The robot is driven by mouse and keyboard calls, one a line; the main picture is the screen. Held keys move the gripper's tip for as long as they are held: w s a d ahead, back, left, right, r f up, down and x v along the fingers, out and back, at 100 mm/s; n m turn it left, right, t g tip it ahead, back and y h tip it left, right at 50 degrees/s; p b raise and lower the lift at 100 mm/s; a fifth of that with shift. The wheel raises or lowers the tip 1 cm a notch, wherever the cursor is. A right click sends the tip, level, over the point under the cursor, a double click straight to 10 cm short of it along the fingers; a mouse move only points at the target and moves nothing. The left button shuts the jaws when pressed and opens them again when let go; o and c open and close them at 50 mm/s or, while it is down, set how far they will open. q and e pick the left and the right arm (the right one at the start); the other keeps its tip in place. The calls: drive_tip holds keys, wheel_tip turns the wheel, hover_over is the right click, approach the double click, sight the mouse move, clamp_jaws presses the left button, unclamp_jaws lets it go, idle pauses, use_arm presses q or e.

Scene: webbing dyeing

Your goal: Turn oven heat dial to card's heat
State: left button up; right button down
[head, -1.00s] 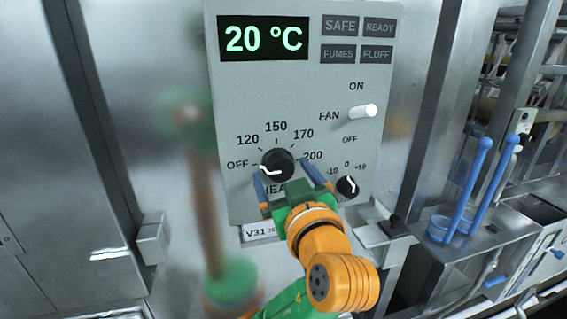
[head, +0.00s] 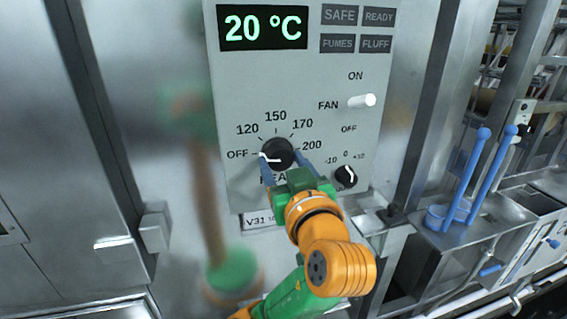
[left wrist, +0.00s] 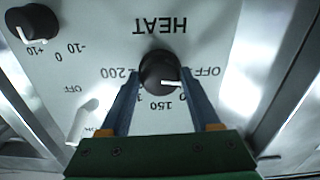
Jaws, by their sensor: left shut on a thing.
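The black heat dial (head: 278,152) sits on the grey oven panel (head: 232,100), inside a printed scale of OFF, 120, 150, 170 and 200. Its white pointer mark points left, near OFF. My left gripper (head: 285,165) reaches up from below with its blue fingers shut on the dial, one on each side. In the left wrist view the dial (left wrist: 160,72) shows upside down between the fingertips, and its mark lies towards OFF. The word HEAT is partly hidden by the gripper in the head view. The display (head: 263,27) reads 20 °C. No card with a heat is readable.
A smaller black dial (head: 346,176), marked -10 to +10, is close to the right of my gripper. A white fan switch (head: 361,101) sticks out above it. Blue-handled levers (head: 468,180) stand at the right. A steel door with a handle (head: 118,243) is at the left.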

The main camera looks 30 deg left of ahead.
use_arm(q)
drive_tip(key=m, duration=0.3)
drive_tip(key=shift+m, duration=0.3)
drive_tip(key=m, duration=0.4)
drive_tip(key=shift+m+p, duration=0.3)
drive_tip(key=m, duration=0.4)
drive_tip(key=shift+r+m, duration=0.1)
drive_tip(key=shift+m, duration=1.9)
drive_tip(key=o, duration=1.1)
drive_tip(key=shift+a, duration=0.1)
drive_tip(key=shift+o, duration=1.3)
drive_tip(key=shift+w, duration=0.1)
